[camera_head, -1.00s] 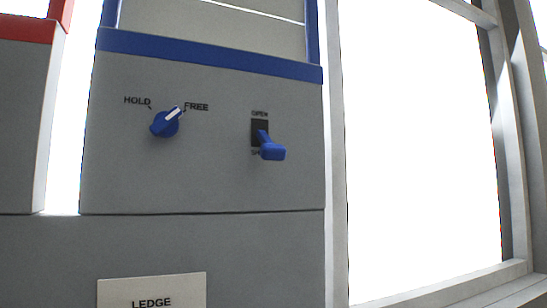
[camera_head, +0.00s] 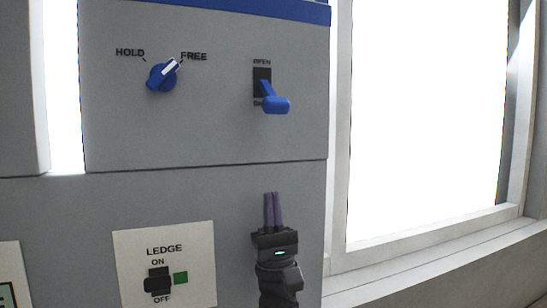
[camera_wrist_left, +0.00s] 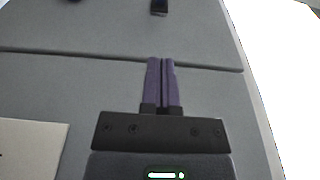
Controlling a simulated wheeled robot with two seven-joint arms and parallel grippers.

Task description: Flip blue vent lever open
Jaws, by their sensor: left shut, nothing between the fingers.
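The blue vent lever (camera_head: 272,98) sits in a black slot on the grey panel, between the labels OPEN above and one below that the lever partly hides. Its handle sticks out and points downward. In the left wrist view, a dark piece at the top edge (camera_wrist_left: 159,8) looks like the lower end of the slot or lever. My left gripper (camera_head: 273,194) is below the lever, apart from it, with its purple fingers pointing up and shut on nothing. The fingers also show in the left wrist view (camera_wrist_left: 162,62). My right gripper is not in view.
A blue knob (camera_head: 162,76) left of the lever points to FREE. Lower down, a LEDGE plate (camera_head: 196,243) carries a black switch (camera_head: 158,284) and a green square. A bright window with a pale frame (camera_head: 338,150) stands on the right. The panel around the lever is clear.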

